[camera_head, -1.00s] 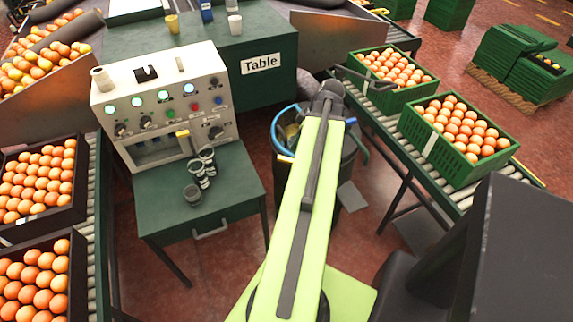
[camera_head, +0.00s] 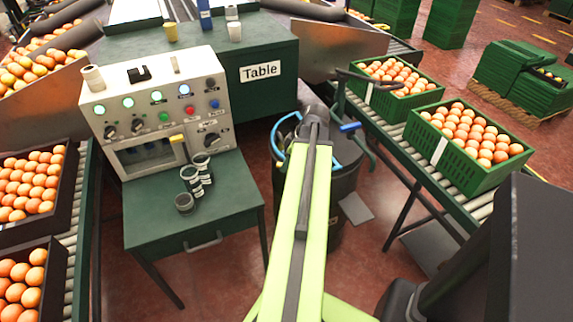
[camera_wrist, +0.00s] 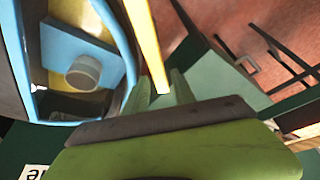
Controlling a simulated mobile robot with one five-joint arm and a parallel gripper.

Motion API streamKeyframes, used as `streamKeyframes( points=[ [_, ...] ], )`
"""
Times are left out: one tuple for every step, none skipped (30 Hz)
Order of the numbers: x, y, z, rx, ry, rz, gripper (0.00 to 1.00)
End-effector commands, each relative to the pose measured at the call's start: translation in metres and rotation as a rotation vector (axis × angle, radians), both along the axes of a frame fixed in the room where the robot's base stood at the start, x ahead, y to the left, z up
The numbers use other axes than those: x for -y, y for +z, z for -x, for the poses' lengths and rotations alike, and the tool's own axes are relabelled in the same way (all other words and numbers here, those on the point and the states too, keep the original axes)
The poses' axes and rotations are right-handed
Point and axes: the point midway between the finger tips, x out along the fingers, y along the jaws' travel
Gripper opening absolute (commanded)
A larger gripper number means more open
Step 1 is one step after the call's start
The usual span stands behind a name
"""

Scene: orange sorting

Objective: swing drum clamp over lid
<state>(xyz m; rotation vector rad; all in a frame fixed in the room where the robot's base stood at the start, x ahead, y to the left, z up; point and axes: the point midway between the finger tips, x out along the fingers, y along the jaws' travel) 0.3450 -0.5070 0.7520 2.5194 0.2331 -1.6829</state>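The drum is a dark barrel (camera_head: 346,195) in the middle of the head view, partly hidden behind my arm. A blue curved rim or band shows at its top left (camera_head: 277,140), and a blue handle piece (camera_head: 350,127) sticks out on the right. In the wrist view the blue rim (camera_wrist: 118,22) borders a blue plate with a grey knob (camera_wrist: 84,72). A yellow bar (camera_wrist: 147,40) runs down between the fingers of my gripper (camera_wrist: 161,88). The fingers stand apart around the bar's end; contact is unclear. In the head view the fingertips are hidden.
A green table (camera_head: 150,228) with a control panel (camera_head: 165,103) and several dark cups stands left of the drum. A roller conveyor (camera_head: 395,141) with green crates of oranges (camera_head: 455,168) runs on the right. Dark crates of oranges line the left edge. Red floor shows between.

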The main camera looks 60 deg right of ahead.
Motion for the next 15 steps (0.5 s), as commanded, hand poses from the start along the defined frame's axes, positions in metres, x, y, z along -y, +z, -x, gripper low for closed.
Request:
streamKeyframes(
  points=[
    [0.0,0.0001,0.0001,0.0,0.0,0.0,0.23],
    [0.0,0.0,0.0002,0.0,0.0,0.0,0.19],
    [0.0,0.0,0.0002,0.0,0.0,0.0,0.14],
    [0.0001,0.0,0.0002,0.0,0.0,0.0,0.1],
    [0.0002,0.0,0.0003,0.0,0.0,0.0,0.06],
    [0.0002,0.0,0.0003,0.0,0.0,0.0,0.01],
    [0.0002,0.0,0.0003,0.0,0.0,0.0,0.0],
    [0.0002,-0.0001,0.0004,0.0,0.0,0.0,0.0],
    [0.0002,-0.0001,0.0004,0.0,-0.001,0.0,0.0],
    [0.0003,-0.0001,0.0004,0.0,-0.001,0.0,0.0],
    [0.0003,-0.0001,0.0005,0.0,-0.001,0.0,0.0],
    [0.0003,-0.0001,0.0005,0.0,-0.001,0.0,0.0],
    [0.0003,-0.0001,0.0005,0.0,-0.001,0.0,0.0],
    [0.0004,-0.0001,0.0004,0.0,-0.001,0.0,0.0],
    [0.0004,0.0,0.0006,0.0,-0.001,0.001,0.0]
  ],
)
